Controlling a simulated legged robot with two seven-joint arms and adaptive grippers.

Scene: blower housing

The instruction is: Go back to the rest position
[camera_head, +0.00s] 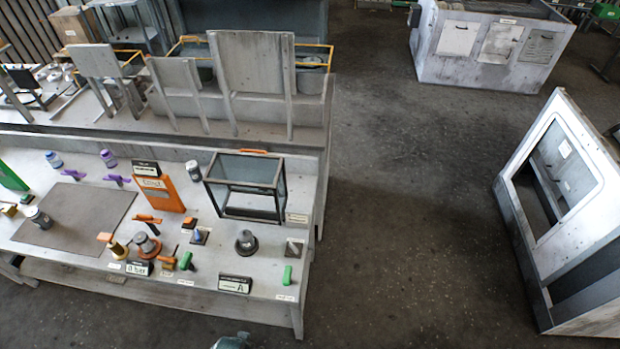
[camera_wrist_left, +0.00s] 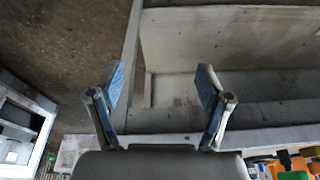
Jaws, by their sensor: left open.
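My left gripper (camera_wrist_left: 161,88) shows in the left wrist view with its two blue-padded fingers spread wide. Nothing is between the fingers. Behind them is a pale, worn surface with ledges, and dark floor lies to the left. Neither gripper can be made out in the head view. A small rounded teal-grey piece shows at that view's bottom edge, too cut off to identify. My right gripper is not seen.
A workbench (camera_head: 60,264) at left carries a glass-sided box (camera_head: 245,186), an orange panel (camera_head: 160,188), a grey mat (camera_head: 75,215) and small parts. A white framed housing (camera_head: 520,215) stands at right. Open floor (camera_head: 400,190) lies between them.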

